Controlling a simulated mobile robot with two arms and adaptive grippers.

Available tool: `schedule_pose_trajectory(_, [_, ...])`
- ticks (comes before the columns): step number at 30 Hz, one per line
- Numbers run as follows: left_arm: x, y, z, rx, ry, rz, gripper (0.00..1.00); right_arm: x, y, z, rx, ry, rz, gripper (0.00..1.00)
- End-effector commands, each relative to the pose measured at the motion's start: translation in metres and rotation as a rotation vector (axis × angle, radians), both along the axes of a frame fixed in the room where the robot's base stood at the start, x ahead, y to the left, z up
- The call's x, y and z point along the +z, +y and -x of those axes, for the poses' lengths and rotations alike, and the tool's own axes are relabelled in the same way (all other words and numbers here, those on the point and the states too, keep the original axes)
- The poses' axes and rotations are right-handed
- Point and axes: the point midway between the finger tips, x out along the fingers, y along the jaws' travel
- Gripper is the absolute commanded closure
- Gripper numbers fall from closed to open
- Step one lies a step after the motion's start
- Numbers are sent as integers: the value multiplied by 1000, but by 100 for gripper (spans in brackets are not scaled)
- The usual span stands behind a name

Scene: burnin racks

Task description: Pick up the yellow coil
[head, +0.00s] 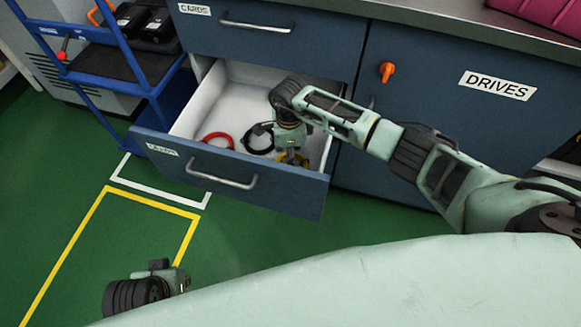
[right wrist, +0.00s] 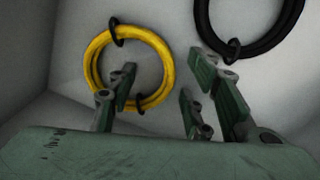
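The yellow coil (right wrist: 92,66) lies on the white floor of the open drawer, with black ties around it. In the head view only bits of it (head: 283,158) show beneath my right gripper. My right gripper (right wrist: 162,82) is open and empty above the drawer floor. In the right wrist view its left finger overlaps the inside of the coil's ring and its right finger is outside, between the yellow and black coils. Contact cannot be told. Part of my left wrist and gripper (head: 178,277) shows at the lower left; its fingers are not clear.
The open drawer (head: 235,165) also holds a red coil (head: 217,139) and a black coil (right wrist: 246,50). Its walls stand close around my right gripper. A blue rack (head: 150,88) stands at the left. Green floor in front is clear.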

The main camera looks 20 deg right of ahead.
Motion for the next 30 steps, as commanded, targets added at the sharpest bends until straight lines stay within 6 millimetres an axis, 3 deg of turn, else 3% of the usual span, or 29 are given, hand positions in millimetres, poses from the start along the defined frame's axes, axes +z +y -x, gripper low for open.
schedule_pose_trajectory(15, [0, 0, 0, 0, 0, 0, 83, 0, 0, 0, 0, 1, 1, 99])
schedule_pose_trajectory(30, [1, 0, 0, 0, -2, 0, 83, 4, 0, 0, 1, -1, 1, 100])
